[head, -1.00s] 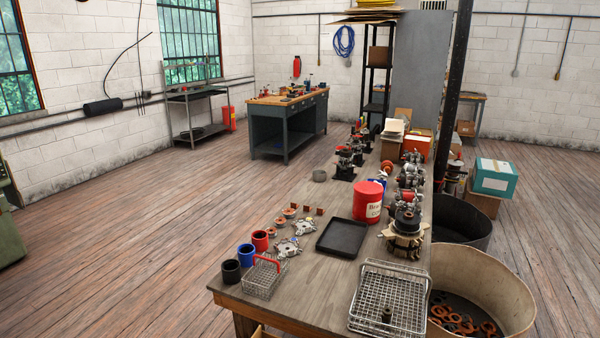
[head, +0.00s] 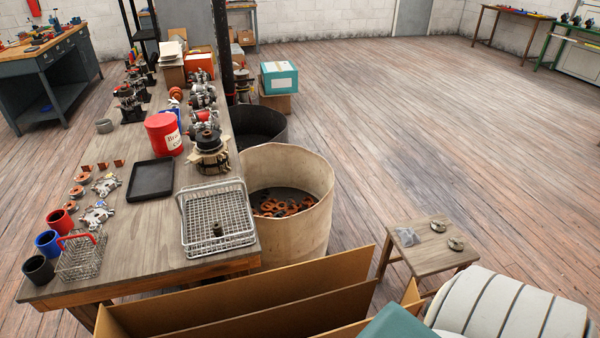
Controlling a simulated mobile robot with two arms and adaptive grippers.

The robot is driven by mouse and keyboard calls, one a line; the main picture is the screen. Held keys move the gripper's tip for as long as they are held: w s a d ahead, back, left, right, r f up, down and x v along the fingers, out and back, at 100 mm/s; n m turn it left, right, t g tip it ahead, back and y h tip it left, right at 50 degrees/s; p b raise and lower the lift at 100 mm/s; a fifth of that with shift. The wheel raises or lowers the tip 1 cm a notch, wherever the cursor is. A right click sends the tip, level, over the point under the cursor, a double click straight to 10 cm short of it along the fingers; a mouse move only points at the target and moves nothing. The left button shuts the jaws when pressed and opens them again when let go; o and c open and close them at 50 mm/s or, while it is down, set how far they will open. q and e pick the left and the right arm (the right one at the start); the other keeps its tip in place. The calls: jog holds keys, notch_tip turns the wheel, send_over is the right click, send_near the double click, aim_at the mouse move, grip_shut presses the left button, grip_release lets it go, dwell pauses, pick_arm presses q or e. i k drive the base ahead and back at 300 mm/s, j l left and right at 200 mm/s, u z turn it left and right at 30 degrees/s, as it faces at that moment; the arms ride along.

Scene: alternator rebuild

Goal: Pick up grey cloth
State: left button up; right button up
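A small crumpled grey piece (head: 407,237), which looks like the grey cloth, lies on the left part of a low wooden stool (head: 432,262) at the lower right. It is too small to be sure of its material. Two round metal parts (head: 438,227) (head: 456,244) lie on the same stool to its right. Neither of my grippers shows in the head view.
A long workbench (head: 130,230) fills the left, with a wire basket (head: 217,218), a black tray (head: 151,180) and a red tin (head: 164,134). A large beige bin (head: 300,215) and brown panels (head: 250,305) stand left of the stool. Open floor (head: 440,130) lies behind it.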

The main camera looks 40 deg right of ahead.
aim_at(408, 236)
jog(key=z, duration=2.25)
jog(key=u, duration=0.45)
jog(key=i+l+u, duration=0.1)
jog(key=u, duration=0.3)
jog(key=i+l+u, duration=0.1)
jog(key=l+u, duration=0.55)
jog(key=u, duration=0.2)
jog(key=l+u, duration=0.15)
jog(key=l, duration=0.4)
jog(key=l+u, duration=0.1)
jog(key=l, duration=0.45)
jog(key=l+u, duration=0.15)
jog(key=l, duration=0.4)
jog(key=k+l+u, duration=0.15)
jog(key=l, duration=0.4)
jog(key=l+u, duration=0.15)
jog(key=l, duration=0.4)
jog(key=k+l+u, duration=0.1)
jog(key=l, duration=0.4)
jog(key=k, duration=0.05)
